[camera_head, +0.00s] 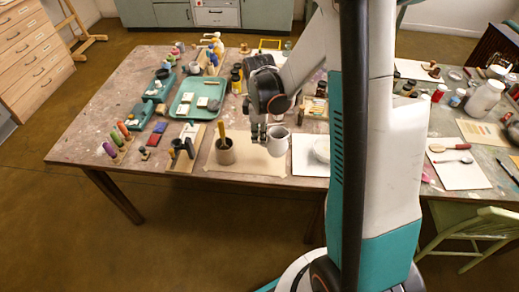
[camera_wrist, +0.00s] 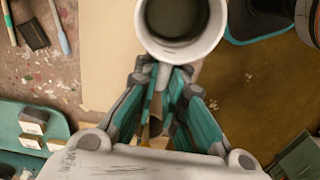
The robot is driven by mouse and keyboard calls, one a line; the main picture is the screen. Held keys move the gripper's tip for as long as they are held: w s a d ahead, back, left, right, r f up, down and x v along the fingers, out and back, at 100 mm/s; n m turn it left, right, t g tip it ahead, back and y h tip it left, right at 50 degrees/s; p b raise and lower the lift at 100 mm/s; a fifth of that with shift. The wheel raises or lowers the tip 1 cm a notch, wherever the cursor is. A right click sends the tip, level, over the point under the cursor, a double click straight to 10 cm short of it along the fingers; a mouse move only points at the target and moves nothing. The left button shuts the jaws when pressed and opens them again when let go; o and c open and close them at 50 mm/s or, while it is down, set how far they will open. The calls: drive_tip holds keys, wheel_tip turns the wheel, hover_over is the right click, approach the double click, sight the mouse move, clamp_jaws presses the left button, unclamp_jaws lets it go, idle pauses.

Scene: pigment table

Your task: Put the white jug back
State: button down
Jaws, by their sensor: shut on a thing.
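The white jug (camera_head: 277,145) is upright at the front of the table, over the brown paper sheet (camera_head: 245,168). My gripper (camera_head: 262,135) is at its left side. In the wrist view the jug (camera_wrist: 181,52) shows from above with a round white rim and a dark inside. My gripper's teal fingers (camera_wrist: 163,95) are closed on its handle. I cannot tell whether the jug's base touches the sheet or hangs just above it.
A dark brown pot (camera_head: 225,155) with a yellow-handled tool stands close left of the jug. A teal tray (camera_head: 190,108) and several small bottles lie behind. Brown paper between pot and jug is bare.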

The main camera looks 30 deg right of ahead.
drive_tip(key=shift+f+b, duration=0.8)
drive_tip(key=shift+f, duration=2)
drive_tip(key=shift+f, duration=0.15)
drive_tip(key=c, duration=1.7)
unclamp_jaws()
